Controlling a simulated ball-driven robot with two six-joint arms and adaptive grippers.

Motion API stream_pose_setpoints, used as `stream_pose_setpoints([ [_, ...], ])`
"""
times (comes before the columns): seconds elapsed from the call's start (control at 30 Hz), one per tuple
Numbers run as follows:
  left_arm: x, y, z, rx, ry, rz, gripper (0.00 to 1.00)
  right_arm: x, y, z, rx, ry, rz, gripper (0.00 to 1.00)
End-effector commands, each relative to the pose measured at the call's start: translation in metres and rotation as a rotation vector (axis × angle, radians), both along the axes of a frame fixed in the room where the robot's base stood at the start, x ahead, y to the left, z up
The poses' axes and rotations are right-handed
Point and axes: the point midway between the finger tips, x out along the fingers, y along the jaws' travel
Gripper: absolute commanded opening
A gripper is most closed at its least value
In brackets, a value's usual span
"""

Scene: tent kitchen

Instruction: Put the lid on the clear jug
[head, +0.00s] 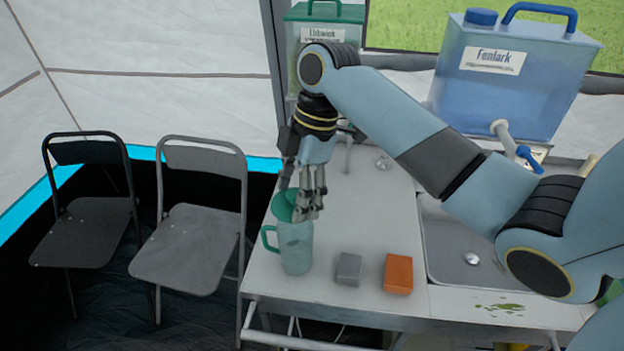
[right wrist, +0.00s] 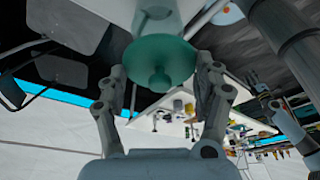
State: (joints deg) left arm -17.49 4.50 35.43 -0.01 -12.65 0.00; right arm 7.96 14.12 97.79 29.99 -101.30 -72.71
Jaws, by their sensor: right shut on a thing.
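The clear jug (head: 295,250), bluish and see-through with a green handle at its left, stands upright on the counter in the head view. The round green lid (head: 283,207) is at the jug's top, a little left of its middle. My right gripper (head: 306,200) points down over the jug and is shut on the lid. In the right wrist view the lid (right wrist: 157,65) lies between the two fingers, knob facing the camera. The jug's rim is partly hidden by the fingers, and I cannot tell whether the lid touches it.
A grey block (head: 349,269) and an orange block (head: 398,274) lie right of the jug on the counter (head: 375,215). The sink (head: 455,245) is further right. A blue water container (head: 510,85) and a green-lidded one (head: 297,40) stand at the back. Two folding chairs stand left.

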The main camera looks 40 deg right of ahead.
Motion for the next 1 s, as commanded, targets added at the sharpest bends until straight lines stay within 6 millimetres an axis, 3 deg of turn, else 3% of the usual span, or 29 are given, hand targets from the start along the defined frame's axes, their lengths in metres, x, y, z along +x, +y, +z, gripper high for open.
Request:
stream_pose_setpoints([
  [0.07,0.001,0.000,0.005,0.000,-0.002,0.000,0.40,0.002,0.001,0.007,-0.001,0.001,-0.001,0.51],
  [0.27,0.008,0.000,-0.004,0.000,-0.010,-0.001,0.40,0.003,0.001,-0.001,-0.001,0.001,-0.003,0.51],
  [0.7,0.007,0.000,-0.049,0.001,-0.010,-0.001,0.40,0.003,0.000,-0.039,-0.003,0.002,-0.004,0.51],
  [1.0,0.005,0.001,-0.055,0.001,-0.007,0.000,0.40,0.003,0.001,-0.057,-0.001,0.001,-0.004,0.51],
])
